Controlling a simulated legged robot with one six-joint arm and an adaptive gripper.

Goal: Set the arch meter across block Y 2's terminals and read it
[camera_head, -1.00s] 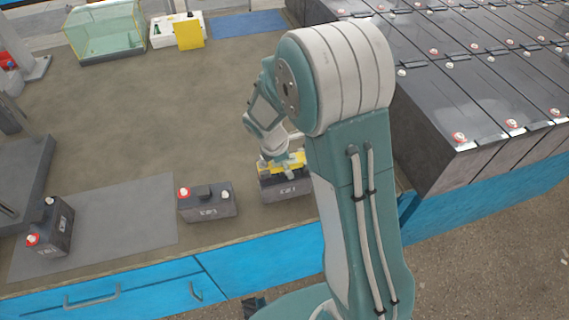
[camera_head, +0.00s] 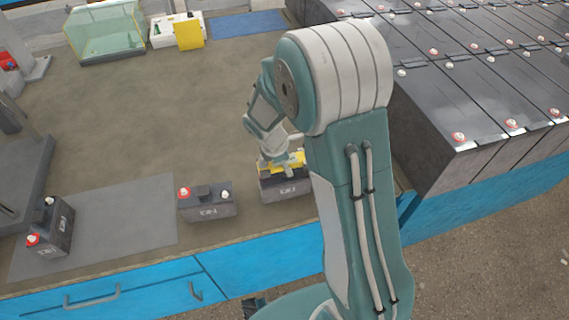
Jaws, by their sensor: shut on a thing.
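A dark battery block (camera_head: 286,189) stands on the bench under my gripper, its label too small to read surely. A yellow arch-shaped meter (camera_head: 294,160) sits at the top of this block, and my gripper (camera_head: 281,158) is shut on it from above. The block's terminals are hidden by the meter and gripper, and I cannot tell whether the meter's feet touch them. The meter's reading cannot be seen. A second dark block (camera_head: 208,208) with a red and a white terminal stands to the left. A third block (camera_head: 54,232) stands further left at the grey mat's edge.
Rows of large dark batteries (camera_head: 480,90) fill the right side. A grey mat (camera_head: 120,215) lies at the front left. A glass tank (camera_head: 105,30), a white tray (camera_head: 166,36), a yellow card (camera_head: 189,34) and a blue mat (camera_head: 248,24) are at the back. The bench middle is clear.

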